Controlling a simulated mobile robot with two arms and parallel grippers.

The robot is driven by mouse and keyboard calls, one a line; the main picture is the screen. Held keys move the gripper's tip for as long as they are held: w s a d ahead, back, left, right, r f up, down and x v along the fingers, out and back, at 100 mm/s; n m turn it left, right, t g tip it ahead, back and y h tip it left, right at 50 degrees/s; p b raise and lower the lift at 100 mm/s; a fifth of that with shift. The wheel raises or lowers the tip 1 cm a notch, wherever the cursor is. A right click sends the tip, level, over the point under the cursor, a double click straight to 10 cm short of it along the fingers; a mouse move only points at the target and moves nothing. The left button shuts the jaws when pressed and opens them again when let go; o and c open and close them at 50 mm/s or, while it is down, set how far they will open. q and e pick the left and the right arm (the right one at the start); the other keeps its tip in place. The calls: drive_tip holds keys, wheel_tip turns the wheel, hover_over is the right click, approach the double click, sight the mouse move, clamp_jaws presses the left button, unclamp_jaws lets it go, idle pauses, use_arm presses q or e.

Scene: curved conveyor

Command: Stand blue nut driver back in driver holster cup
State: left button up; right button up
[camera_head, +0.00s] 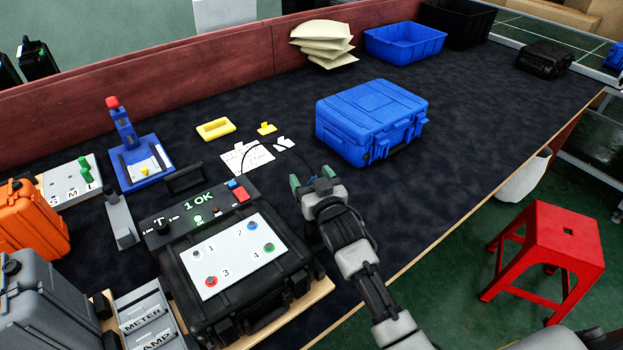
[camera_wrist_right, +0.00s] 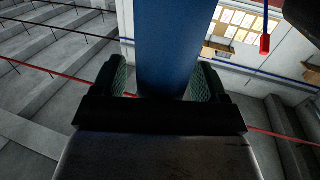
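My right gripper (camera_head: 312,180) is above the dark bench mat, right of the black tester box; its green-padded fingertips stand apart, and I see nothing clearly between them in the head view. In the right wrist view the two fingers (camera_wrist_right: 160,85) frame a broad blue upright shape (camera_wrist_right: 172,45); I cannot tell whether it lies between them or is background. I cannot pick out the blue nut driver or the driver holster cup with certainty. My left gripper is not in view.
The black tester box (camera_head: 235,310) carries a white numbered plate (camera_head: 232,257) and a "1 OK" display. A blue case (camera_head: 370,115) stands beyond the gripper. A blue fixture with a red knob (camera_head: 113,103) is at left. The mat right of the gripper is clear; a red stool (camera_head: 550,250) stands off the bench.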

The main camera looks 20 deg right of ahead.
drive_tip(key=o, duration=0.4)
drive_tip(key=shift+f, duration=0.1)
drive_tip(key=shift+o, duration=0.2)
drive_tip(key=s+b, duration=0.1)
drive_tip(key=s, duration=0.9)
drive_tip(key=shift+s+d, duration=0.4)
drive_tip(key=shift+d, duration=0.05)
